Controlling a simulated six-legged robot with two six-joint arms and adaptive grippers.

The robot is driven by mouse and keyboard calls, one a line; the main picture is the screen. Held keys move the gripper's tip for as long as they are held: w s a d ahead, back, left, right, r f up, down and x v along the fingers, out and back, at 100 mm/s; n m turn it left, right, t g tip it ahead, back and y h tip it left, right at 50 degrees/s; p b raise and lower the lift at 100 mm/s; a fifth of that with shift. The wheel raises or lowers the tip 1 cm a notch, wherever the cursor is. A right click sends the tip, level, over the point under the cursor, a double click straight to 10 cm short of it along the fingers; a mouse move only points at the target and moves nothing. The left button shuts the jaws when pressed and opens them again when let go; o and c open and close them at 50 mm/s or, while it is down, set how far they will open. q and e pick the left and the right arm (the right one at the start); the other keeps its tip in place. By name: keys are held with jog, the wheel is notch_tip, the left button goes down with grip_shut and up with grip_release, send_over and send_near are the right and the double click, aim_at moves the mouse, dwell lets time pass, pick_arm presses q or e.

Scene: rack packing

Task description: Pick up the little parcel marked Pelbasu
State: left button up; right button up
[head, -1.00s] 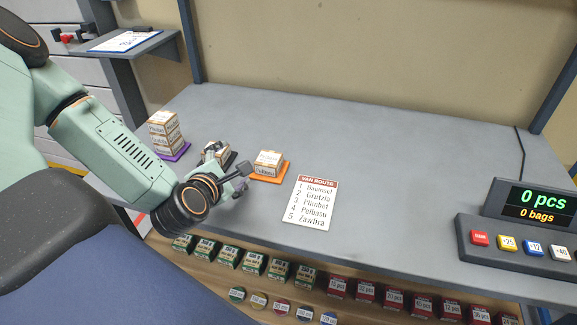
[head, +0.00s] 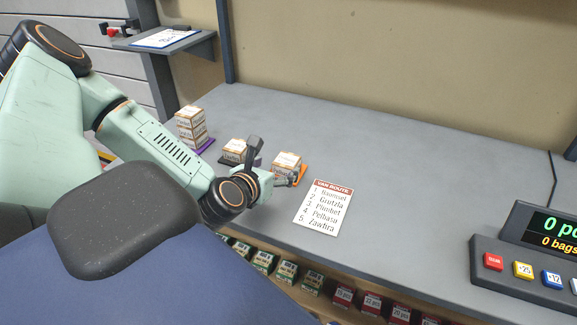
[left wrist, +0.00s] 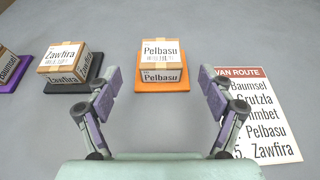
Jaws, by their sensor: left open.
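The little parcel marked Pelbasu (left wrist: 161,58) is a small box with a white label on an orange pad (left wrist: 163,86) in the left wrist view. In the head view the parcel (head: 286,161) sits just beyond my left gripper (head: 271,166). In the left wrist view my left gripper (left wrist: 160,93) is open and empty, its purple-padded fingers spread on the near side of the parcel, apart from it. The parcel stands upright. My right gripper is not in view.
The Zawfira parcel (left wrist: 68,63) is on a black pad left of it. A stack of parcels (head: 191,125) stands on a purple pad farther left. The van route card (head: 323,208) lies to the right. A button console (head: 525,262) is at the right. The table's middle is clear.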

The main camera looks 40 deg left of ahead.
aim_at(286, 161)
pick_arm(q)
jog(key=shift+w+f, duration=0.2)
jog(key=shift+w, duration=0.25)
jog(key=shift+w+f+b, duration=0.15)
jog(key=shift+w+b, duration=0.15)
jog(key=shift+b, duration=0.1)
jog(key=shift+w+a+f, duration=0.3)
jog(key=shift+w+a, duration=0.1)
jog(key=shift+w, duration=0.05)
jog(key=shift+w+a+f+b, duration=0.15)
jog(key=shift+w+a+b, duration=0.05)
jog(key=shift+w+b, duration=0.15)
jog(key=x, duration=0.1)
jog(key=b+x, duration=0.1)
jog(key=shift+w+d, duration=0.15)
jog(key=shift+w, duration=0.25)
jog(key=shift+w+f, duration=0.2)
jog(key=shift+w, duration=0.1)
jog(key=shift+w+a+f, duration=0.1)
jog(key=shift+a, duration=0.25)
jog(key=shift+d, duration=0.1)
jog(key=shift+c, duration=0.3)
jog(key=shift+r, duration=0.2)
jog(key=shift+c, duration=0.8)
jog(key=shift+f, duration=0.15)
jog(key=c, duration=0.9)
jog(key=shift+c, duration=0.8)
